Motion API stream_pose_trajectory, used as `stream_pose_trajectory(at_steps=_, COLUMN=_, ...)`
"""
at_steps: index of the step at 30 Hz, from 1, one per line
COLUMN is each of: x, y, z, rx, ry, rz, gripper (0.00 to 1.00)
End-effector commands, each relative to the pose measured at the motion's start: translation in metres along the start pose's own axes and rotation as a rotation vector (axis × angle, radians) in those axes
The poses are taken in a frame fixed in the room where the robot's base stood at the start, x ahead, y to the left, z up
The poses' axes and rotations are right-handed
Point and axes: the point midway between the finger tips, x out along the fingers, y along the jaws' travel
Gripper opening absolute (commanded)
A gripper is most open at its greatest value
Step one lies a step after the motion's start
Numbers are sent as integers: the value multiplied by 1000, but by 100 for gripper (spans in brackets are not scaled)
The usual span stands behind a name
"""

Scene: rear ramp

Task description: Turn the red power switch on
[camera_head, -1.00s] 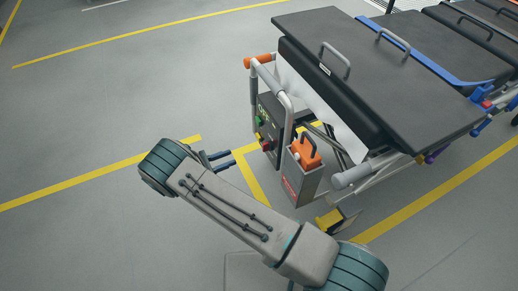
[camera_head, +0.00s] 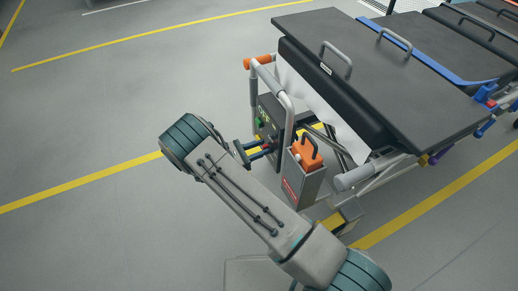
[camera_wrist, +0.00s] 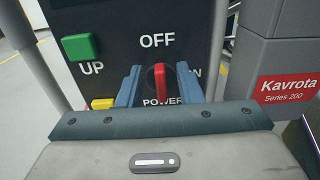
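The red power switch (camera_wrist: 160,86) sits on a black control panel (camera_wrist: 190,25) with the labels OFF, ON and POWER. Its handle stands upright, pointing toward OFF. My gripper (camera_wrist: 158,78) is at the panel, with one finger on each side of the switch handle. The fingers are apart, with small gaps to the handle. In the head view my gripper (camera_head: 258,149) reaches the lower part of the panel, and the fingers largely hide the switch there.
A green UP button (camera_wrist: 80,47) and a yellow button (camera_wrist: 103,103) are left of the switch. A grey Kavrota box (camera_head: 305,180) with an orange top stands close on the right. A grey tubular frame (camera_head: 287,110) and a black stretcher top (camera_head: 390,70) are nearby. Open floor lies left.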

Motion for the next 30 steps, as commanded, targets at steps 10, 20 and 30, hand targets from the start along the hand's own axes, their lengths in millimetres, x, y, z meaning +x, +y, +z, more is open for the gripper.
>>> stream_pose_trajectory(at_steps=10, x=0, y=0, z=0, rx=0, ry=0, rz=0, gripper=0)
stream_pose_trajectory(at_steps=20, x=-1, y=-1, z=0, rx=67, ry=-1, rz=2, gripper=0)
stream_pose_trajectory(at_steps=30, x=-1, y=-6, z=-2, rx=325, ry=-2, rz=2, gripper=0)
